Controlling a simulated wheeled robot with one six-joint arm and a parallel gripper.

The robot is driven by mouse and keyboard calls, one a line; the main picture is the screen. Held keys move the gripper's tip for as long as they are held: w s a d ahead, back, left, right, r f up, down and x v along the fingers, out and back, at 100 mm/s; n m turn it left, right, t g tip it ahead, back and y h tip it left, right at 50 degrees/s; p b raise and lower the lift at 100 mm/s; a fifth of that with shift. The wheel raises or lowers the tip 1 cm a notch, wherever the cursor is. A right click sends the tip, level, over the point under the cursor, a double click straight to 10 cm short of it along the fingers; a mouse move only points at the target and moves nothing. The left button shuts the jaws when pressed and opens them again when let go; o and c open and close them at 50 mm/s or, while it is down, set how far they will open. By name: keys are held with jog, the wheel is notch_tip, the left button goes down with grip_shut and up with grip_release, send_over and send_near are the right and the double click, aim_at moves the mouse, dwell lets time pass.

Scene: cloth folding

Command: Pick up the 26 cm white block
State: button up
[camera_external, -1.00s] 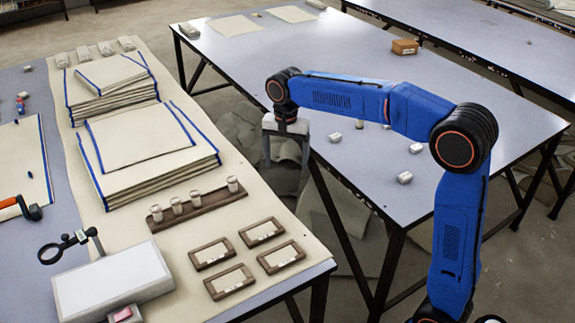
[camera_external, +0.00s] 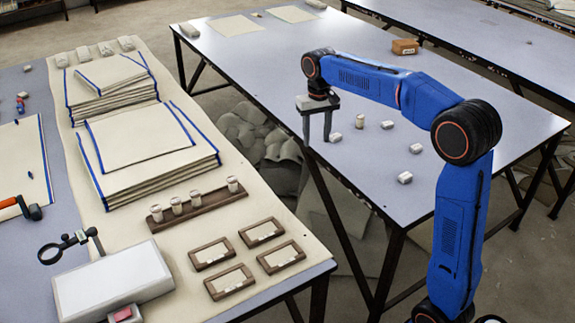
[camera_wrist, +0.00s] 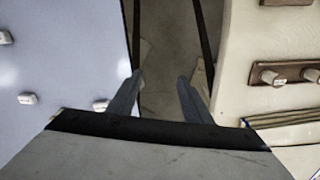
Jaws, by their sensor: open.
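Several small white blocks lie on the grey-blue table (camera_external: 300,55). One is at the right front (camera_external: 404,177), one above it (camera_external: 416,148), one further left (camera_external: 387,125), one near the table's middle (camera_external: 359,121) and one beside my gripper (camera_external: 335,137). Their labels are too small to read, so I cannot tell which is the 26 cm one. My gripper (camera_external: 317,138) is open and empty, pointing down by the table's left edge. In the wrist view its fingers (camera_wrist: 160,76) are apart over the gap between tables, with white blocks (camera_wrist: 27,98) to the left.
A brown box (camera_external: 405,46) stands at the table's far side. The left table holds folded cloth stacks (camera_external: 150,140), a rack of spools (camera_external: 197,206), wooden frames (camera_external: 230,281) and a white box (camera_external: 112,284). A floor gap separates both tables.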

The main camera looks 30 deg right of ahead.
jog(key=d+r+n, duration=0.3)
jog(key=d+n, duration=0.6)
jog(key=d, duration=1.1)
jog(key=n, duration=1.1)
send_over(416, 147)
jog(key=f, duration=0.9)
jog(key=shift+w+d+f, duration=0.25)
jog(key=shift+w+f, duration=0.05)
jog(key=shift+s+a+f, duration=0.1)
jog(key=shift+a+f, duration=0.05)
jog(key=shift+f, duration=1.2)
jog(key=shift+s+a+f, duration=0.1)
jog(key=shift+f, duration=1.2)
jog(key=c, duration=1.1)
